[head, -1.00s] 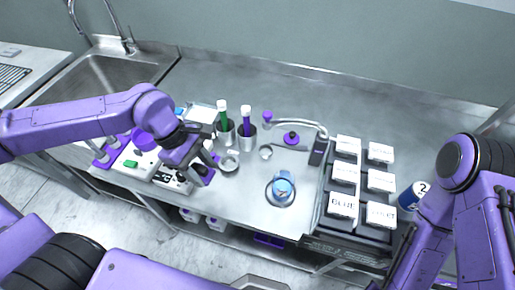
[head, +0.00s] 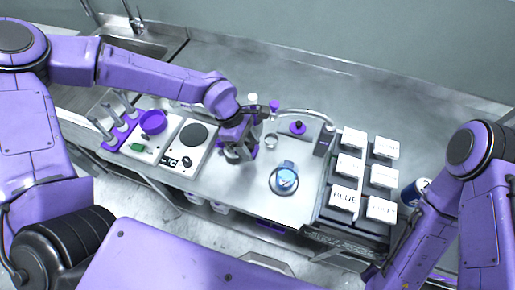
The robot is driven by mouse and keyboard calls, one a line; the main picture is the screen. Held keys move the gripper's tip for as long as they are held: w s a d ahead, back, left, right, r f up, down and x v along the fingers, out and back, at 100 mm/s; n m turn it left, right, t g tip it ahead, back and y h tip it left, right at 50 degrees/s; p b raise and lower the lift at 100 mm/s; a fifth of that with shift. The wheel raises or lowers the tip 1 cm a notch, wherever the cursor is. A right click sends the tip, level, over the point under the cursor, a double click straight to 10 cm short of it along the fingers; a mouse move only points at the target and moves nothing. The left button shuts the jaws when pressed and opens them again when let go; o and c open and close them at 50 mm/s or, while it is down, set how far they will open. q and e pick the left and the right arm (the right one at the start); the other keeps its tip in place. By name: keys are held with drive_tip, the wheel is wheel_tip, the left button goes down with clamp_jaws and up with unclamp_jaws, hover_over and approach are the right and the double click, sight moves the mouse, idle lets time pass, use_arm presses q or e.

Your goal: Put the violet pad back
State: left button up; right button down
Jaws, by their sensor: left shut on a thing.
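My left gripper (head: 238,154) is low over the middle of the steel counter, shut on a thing. The jaws and wrist hide that thing, so I cannot make out what it is. A metal cup (head: 228,154) shows partly under the jaws; I cannot tell whether they touch it. A violet disc with a dark knob (head: 298,127) lies on the counter behind and to the right of the gripper. I cannot tell whether this or the held thing is the violet pad. My right arm comes in at the right; its gripper is out of view.
A hot plate (head: 184,160), violet bowl (head: 153,122) and rack (head: 118,136) stand left of the gripper. A blue-topped jar (head: 286,178) stands front right. Several white-lidded labelled boxes (head: 345,198) and a numbered can (head: 412,193) stand further right. The back counter is clear.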

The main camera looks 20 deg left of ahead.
sight(257, 146)
use_arm(q)
drive_tip(key=w+f, duration=0.1)
drive_tip(key=d+f, duration=0.1)
drive_tip(key=w+f+p, duration=0.1)
drive_tip(key=shift+w+d+f, duration=0.3)
drive_tip(key=shift+w+f, duration=0.05)
wheel_tip(257, 146, down, 3)
drive_tip(key=shift+r+p, duration=0.2)
drive_tip(key=shift+p, duration=0.1)
drive_tip(key=shift+f, duration=0.25)
drive_tip(key=shift+f, duration=0.1)
drive_tip(key=o, duration=1)
drive_tip(key=shift+r, duration=0.2)
drive_tip(key=shift+w+a+r, duration=0.1)
drive_tip(key=shift+a+r, duration=0.05)
drive_tip(key=shift+r, duration=0.1)
drive_tip(key=b+v, duration=0.2)
drive_tip(key=v, duration=0.9)
drive_tip(key=shift+r, duration=0.15)
drive_tip(key=shift+a, duration=0.1)
